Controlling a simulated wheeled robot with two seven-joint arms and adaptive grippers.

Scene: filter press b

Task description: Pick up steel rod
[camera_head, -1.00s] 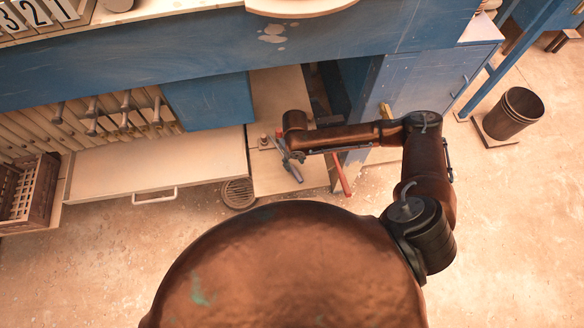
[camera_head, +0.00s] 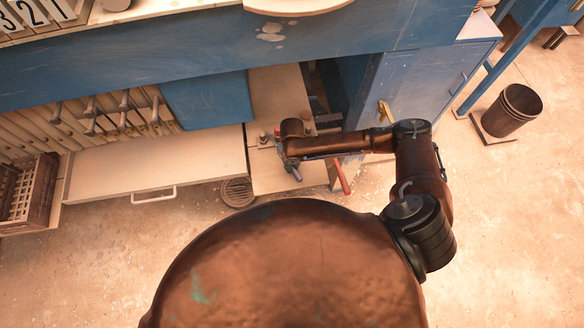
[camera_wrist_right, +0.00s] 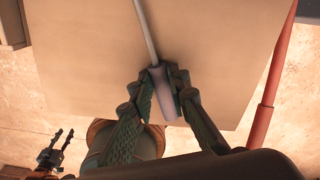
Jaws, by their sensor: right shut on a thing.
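The steel rod (camera_wrist_right: 148,35) is a thin pale grey rod with a thicker end in the right wrist view, running from the top edge down between my right fingers. My right gripper (camera_wrist_right: 166,76) is shut on that thicker end, one finger on each side. In the head view my right gripper (camera_head: 291,166) hangs over the beige panel, and my wrist hides most of the rod. My left gripper (camera_wrist_right: 56,136) shows small at the lower left of the right wrist view, with its fingers apart and nothing between them.
A beige panel (camera_head: 272,178) lies beneath the right gripper. A red bar (camera_head: 342,178) stands close to its right. A blue cabinet (camera_head: 395,85) rises beyond my forearm. A pale drawer (camera_head: 150,165) with a handle is at left. Open floor lies right, around a brown bin (camera_head: 512,112).

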